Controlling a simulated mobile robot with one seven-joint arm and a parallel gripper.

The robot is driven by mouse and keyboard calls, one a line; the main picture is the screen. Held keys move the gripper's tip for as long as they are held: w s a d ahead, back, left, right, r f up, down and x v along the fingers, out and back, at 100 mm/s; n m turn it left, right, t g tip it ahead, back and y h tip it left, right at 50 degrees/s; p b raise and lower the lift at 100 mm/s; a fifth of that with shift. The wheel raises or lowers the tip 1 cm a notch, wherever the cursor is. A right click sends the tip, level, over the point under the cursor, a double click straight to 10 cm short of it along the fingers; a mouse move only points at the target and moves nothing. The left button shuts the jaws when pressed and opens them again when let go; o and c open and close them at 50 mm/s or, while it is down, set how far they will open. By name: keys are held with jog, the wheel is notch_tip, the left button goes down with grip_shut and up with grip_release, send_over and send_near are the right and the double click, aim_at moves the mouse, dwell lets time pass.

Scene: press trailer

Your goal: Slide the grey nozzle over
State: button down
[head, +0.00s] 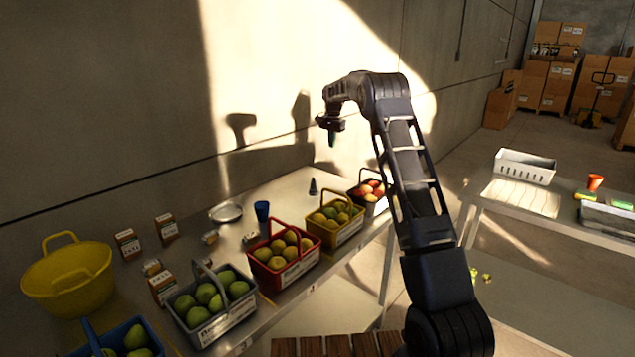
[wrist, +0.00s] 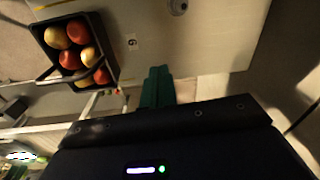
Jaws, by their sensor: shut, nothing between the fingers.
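The grey nozzle (head: 313,187) is a small dark cone standing upright on the long table, just left of the black basket of red fruit. In the wrist view a round grey top at the upper edge looks like the nozzle (wrist: 177,7), seen from above. My gripper (head: 332,140) is in the air above the table, higher than the nozzle and a little right of it in the head view, not touching it. Its green fingers (wrist: 158,72) are closed together with nothing between them.
A black basket (head: 353,191) of red and yellow fruit stands next to the nozzle. A yellow basket (head: 347,234) and a red basket (head: 282,286) line the table's front edge. A blue cup (head: 262,211) and a metal dish (head: 226,213) stand further left. A wall runs behind.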

jog(key=shift+m+g, duration=0.3)
jog(key=shift+m, duration=0.3)
jog(key=w+a+f, duration=0.1)
jog(key=w+f, duration=0.1)
jog(key=f, duration=0.5)
jog(key=w+a+f, duration=0.1)
jog(key=w+f, duration=0.1)
jog(key=f, duration=0.5)
jog(key=w+a+f, duration=0.1)
jog(key=w+f, duration=0.1)
jog(key=f, duration=0.4)
jog(key=shift+a+f, duration=0.1)
jog(key=shift+f, duration=0.3)
jog(key=shift+s+a+r, duration=0.3)
jog(key=shift+s+a, duration=0.6)
jog(key=shift+s+a+f, duration=0.1)
jog(key=shift+s+a, duration=0.45)
jog(key=s+a, duration=1.4)
jog(key=shift+s+a, duration=0.2)
jog(key=shift+s, duration=0.05)
jog(key=shift+w, duration=0.1)
